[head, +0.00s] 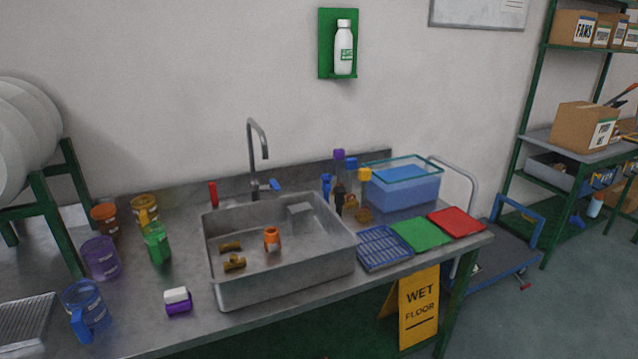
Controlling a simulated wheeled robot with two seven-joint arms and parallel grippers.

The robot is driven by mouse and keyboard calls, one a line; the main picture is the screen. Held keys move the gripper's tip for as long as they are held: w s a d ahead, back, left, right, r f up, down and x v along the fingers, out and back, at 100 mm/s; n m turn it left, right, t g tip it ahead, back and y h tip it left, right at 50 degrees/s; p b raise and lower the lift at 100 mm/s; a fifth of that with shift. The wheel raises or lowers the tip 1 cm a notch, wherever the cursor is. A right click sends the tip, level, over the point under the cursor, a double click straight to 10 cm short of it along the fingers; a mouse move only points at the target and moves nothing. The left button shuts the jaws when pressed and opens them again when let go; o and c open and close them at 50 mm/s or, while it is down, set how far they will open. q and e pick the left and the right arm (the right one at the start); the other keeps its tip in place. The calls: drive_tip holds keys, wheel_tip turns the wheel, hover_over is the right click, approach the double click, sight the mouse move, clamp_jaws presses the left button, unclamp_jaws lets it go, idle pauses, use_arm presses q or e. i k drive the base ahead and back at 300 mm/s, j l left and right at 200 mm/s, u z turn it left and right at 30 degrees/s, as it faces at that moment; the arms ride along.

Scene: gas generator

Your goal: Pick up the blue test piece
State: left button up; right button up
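A small upright blue piece (327,187) stands on the metal counter just behind the right back corner of the sink (290,290). It looks like the blue test piece, though it is small in the picture. A dark bottle-shaped item (339,198) stands close to its right and brass-coloured pieces (362,214) lie nearby. Taller items with purple (339,154), blue (351,162) and yellow (364,174) tops stand behind and to the right. Neither of my grippers shows in the head view.
The faucet (258,150) rises left of the blue piece. A water tank (405,190) stands to the right, with blue (384,248), green (421,234) and red (456,222) trays in front. The sink holds brass fittings (234,263) and an orange piece (271,239). Cups stand left.

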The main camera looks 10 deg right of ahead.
sight(350, 162)
drive_tip(key=i+l+u, duration=0.2)
drive_tip(key=l, duration=0.25)
drive_tip(key=i+l+u, duration=0.15)
drive_tip(key=l, duration=0.35)
drive_tip(key=l+u, duration=0.2)
drive_tip(key=l, duration=0.3)
drive_tip(key=i+l+u, duration=0.2)
drive_tip(key=l, duration=0.35)
drive_tip(key=k, duration=0.05)
